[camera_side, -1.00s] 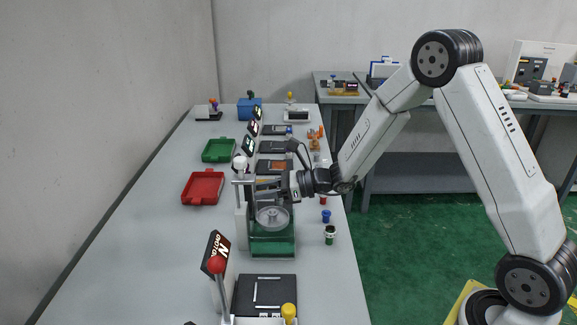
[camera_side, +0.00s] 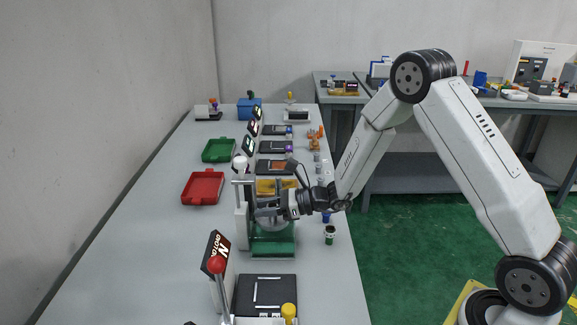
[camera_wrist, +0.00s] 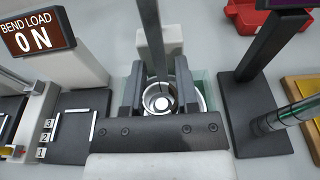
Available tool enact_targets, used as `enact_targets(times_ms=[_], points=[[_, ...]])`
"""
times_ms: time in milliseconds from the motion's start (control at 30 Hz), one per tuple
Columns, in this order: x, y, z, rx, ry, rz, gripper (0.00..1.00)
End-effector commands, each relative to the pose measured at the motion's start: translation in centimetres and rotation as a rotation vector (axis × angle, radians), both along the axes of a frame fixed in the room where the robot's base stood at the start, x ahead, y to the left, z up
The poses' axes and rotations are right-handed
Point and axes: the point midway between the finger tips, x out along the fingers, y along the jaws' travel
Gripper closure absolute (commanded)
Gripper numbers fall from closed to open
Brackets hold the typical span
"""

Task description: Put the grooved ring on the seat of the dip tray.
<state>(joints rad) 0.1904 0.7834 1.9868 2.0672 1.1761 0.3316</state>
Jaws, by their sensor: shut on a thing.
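The dip tray (camera_side: 272,249) is a green see-through tank on the table, with an upright stand at its left. A round grey dish (camera_side: 272,224) shows in it, partly covered by my gripper (camera_side: 262,212). In the wrist view my gripper (camera_wrist: 161,98) has its two dark fingers either side of the grooved ring (camera_wrist: 149,99), a pale metal ring with a bright centre. The fingers are shut on it, low over the tray. The seat is mostly hidden, and I cannot tell whether the ring touches it.
A thin upright bar (camera_wrist: 149,35) rises close by the ring. A black plate with a "BEND LOAD ON" sign (camera_wrist: 38,32) stands to one side. A red tray (camera_side: 203,187) and a green tray (camera_side: 219,150) lie further left. Small coloured parts stand along the right table edge.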

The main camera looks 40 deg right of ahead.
Motion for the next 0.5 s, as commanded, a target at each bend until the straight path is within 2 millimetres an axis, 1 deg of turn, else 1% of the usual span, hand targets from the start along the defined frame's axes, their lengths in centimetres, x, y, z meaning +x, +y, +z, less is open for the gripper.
enact_targets(times_ms=[433,467,500], points=[[0.01,0.00,-0.34,0.000,0.000,0.000,1.00],[0.01,0.00,-0.32,0.000,0.000,0.000,0.55],[0.02,-0.01,-0.31,0.000,0.000,0.000,0.43]])
